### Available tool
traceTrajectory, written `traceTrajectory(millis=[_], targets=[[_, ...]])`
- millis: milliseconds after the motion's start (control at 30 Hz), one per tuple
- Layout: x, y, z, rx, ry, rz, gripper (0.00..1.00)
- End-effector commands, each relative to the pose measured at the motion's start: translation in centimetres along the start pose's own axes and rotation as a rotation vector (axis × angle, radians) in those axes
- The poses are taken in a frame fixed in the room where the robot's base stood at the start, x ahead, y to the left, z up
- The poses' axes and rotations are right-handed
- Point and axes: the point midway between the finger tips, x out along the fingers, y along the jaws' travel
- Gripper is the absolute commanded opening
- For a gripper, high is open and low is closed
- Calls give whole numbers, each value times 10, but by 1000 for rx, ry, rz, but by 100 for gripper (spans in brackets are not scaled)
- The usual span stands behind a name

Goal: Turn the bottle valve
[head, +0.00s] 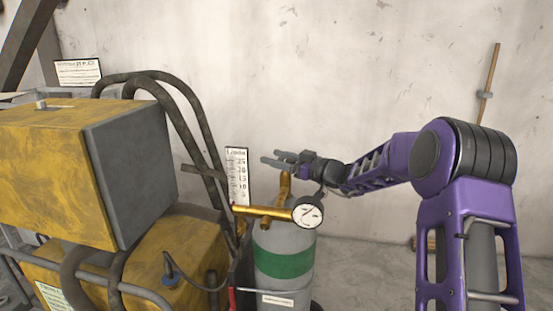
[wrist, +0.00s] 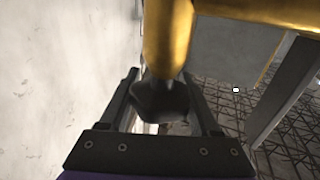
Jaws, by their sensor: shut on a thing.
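The gas bottle (head: 283,290) is a grey cylinder with a green band, standing upright beside the yellow machine. A brass fitting (head: 285,187) rises from its top, and a brass regulator pipe (head: 262,211) runs left from it. The bottle valve (wrist: 162,103) is a dark, lobed knob at the end of the brass stem in the wrist view. My gripper (head: 269,157) reaches in from the right at the top of the fitting. In the wrist view its two fingers (wrist: 160,76) stand on either side of the knob, shut on it. The head view does not show the knob clearly.
A round white gauge (head: 307,212) sits just below my gripper. The yellow machine (head: 60,145), black hoses (head: 185,95) and a scale marked with numbers (head: 238,176) are to the left. A pale wall (head: 330,70) stands behind. Open floor lies at the right.

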Motion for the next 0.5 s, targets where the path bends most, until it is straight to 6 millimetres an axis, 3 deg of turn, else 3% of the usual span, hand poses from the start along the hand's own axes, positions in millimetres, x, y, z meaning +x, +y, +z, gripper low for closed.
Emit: traceTrajectory(millis=[33, 133, 500], targets=[[0, 0, 0, 0, 0, 0, 22], [0, 0, 0, 0, 0, 0, 8], [-1, -1, 6, -3, 2, -62, 8]])
